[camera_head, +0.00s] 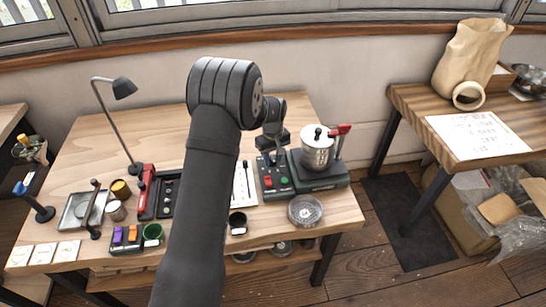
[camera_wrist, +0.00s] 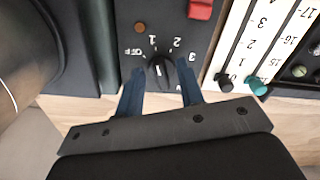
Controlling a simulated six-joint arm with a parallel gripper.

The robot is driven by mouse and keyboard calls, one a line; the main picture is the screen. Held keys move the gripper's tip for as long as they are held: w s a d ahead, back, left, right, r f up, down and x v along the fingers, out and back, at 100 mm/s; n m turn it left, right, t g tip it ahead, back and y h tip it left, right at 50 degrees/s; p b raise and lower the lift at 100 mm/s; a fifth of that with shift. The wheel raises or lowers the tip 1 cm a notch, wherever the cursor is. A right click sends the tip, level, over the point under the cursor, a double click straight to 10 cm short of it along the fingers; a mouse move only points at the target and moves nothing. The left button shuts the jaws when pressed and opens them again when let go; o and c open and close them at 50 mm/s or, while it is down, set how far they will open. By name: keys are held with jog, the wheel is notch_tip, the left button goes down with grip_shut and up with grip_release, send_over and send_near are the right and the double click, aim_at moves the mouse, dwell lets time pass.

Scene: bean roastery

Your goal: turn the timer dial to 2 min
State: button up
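The timer dial (camera_wrist: 161,73) is a black pointer knob in the wrist view. It sits on a dark panel (camera_wrist: 112,8) marked OFF, 1, 2 and 3, which appear upside down. Its narrow end seems to point near the 1. My gripper (camera_wrist: 162,84) is open, with one blue finger on each side of the dial and visible gaps between. Whether the fingers reach down to the knob's height is hard to tell. In the head view my gripper (camera_head: 272,140) is over the back of the green control box (camera_head: 272,191), and the dial is hidden there.
A red button (camera_wrist: 201,8) and a small amber lamp (camera_wrist: 140,27) share the panel. A white scale strip (camera_wrist: 236,45) with sliders lies beside it. A metal pot (camera_head: 317,153) stands close on the right in the head view. A glass dish (camera_head: 305,211) is in front.

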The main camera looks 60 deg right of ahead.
grip_shut()
jog(key=shift+m, duration=0.3)
jog(key=m, duration=0.3)
jog(key=shift+a, duration=0.1)
jog(key=shift+w+a+m, duration=0.1)
jog(key=shift+w+m, duration=0.05)
jog(key=shift+m, duration=1.85)
grip_release()
